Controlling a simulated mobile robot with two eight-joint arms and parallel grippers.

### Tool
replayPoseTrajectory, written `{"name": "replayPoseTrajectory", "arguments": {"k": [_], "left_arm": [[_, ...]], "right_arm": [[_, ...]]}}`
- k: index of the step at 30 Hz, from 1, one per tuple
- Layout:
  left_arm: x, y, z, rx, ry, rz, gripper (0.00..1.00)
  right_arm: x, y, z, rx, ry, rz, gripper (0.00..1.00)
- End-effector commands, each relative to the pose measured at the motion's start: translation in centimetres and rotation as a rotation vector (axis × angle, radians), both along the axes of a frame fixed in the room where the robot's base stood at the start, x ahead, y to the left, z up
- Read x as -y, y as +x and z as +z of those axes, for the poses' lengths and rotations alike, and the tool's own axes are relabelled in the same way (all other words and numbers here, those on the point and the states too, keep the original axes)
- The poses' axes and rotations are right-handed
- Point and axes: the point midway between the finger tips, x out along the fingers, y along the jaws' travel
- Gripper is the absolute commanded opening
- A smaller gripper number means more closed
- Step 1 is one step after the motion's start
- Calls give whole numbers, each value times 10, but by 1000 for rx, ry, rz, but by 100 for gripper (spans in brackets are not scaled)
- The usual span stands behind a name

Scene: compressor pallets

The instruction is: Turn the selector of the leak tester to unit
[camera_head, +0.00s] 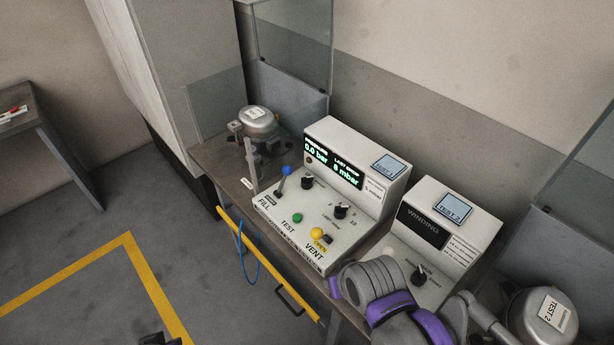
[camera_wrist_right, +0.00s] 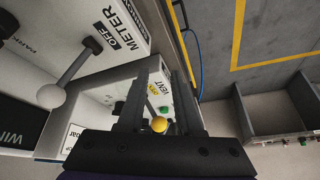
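The leak tester (camera_head: 355,235) is a white console marked TEST 1, with a lit display reading 0.0 bar and 6 mbar. Two black knobs show on it, an upper one (camera_head: 308,183) and a lower one (camera_head: 341,211); their small markings are hard to read. A blue-tipped FILL lever (camera_head: 286,171), a green TEST button (camera_head: 297,217) and a yellow-tipped VENT lever (camera_head: 317,233) are beside them. In the right wrist view my right gripper (camera_wrist_right: 160,85) has its fingers apart; the yellow tip (camera_wrist_right: 159,124) shows between them. In the head view my right arm hides that gripper.
The winding tester (camera_head: 450,220) stands to the right, with its own black knob (camera_head: 420,275). A compressor (camera_head: 258,122) stands behind left, another (camera_head: 545,315) at the right. A yellow rail (camera_head: 265,265) runs along the bench front. Floor at left is mostly clear.

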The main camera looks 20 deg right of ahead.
Motion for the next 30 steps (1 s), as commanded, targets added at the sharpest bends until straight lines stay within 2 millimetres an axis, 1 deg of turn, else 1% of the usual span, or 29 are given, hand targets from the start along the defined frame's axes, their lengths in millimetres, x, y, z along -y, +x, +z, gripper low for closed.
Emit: {"name": "replayPoseTrajectory", "arguments": {"k": [1,2,5,6,10,11,12,14,15,17,18,21,24,27,30], "left_arm": [[0,1,2,1,0,0,0],[0,1,3,2,0,0,0],[0,2,7,5,0,0,0],[0,3,9,6,0,0,0],[0,5,14,9,0,0,0],[0,5,15,10,0,0,0],[0,6,17,11,0,0,0],[0,6,19,12,0,0,0],[0,7,20,13,0,0,0],[0,8,23,15,0,0,0],[0,8,24,16,0,0,0],[0,10,28,19,0,0,0],[0,11,31,21,0,0,0],[0,12,34,23,0,0,0],[0,13,35,24,0,0,0]], "right_arm": [[1,15,14,-14,20,-46,42],[2,25,22,-25,37,-83,42],[5,63,50,-70,99,-236,42],[7,80,61,-89,123,-304,42],[13,134,88,-149,197,-526,42],[15,146,93,-163,211,-578,42],[17,162,99,-180,231,-648,42],[20,187,106,-205,257,-753,42],[23,203,109,-221,274,-823,42],[27,226,113,-244,296,-930,42],[29,241,114,-260,308,-1001,42],[37,276,114,-291,336,-1180,42],[43,303,109,-316,353,-1340,42],[48,323,103,-332,363,-1465,42],[51,333,98,-341,368,-1548,42]]}}
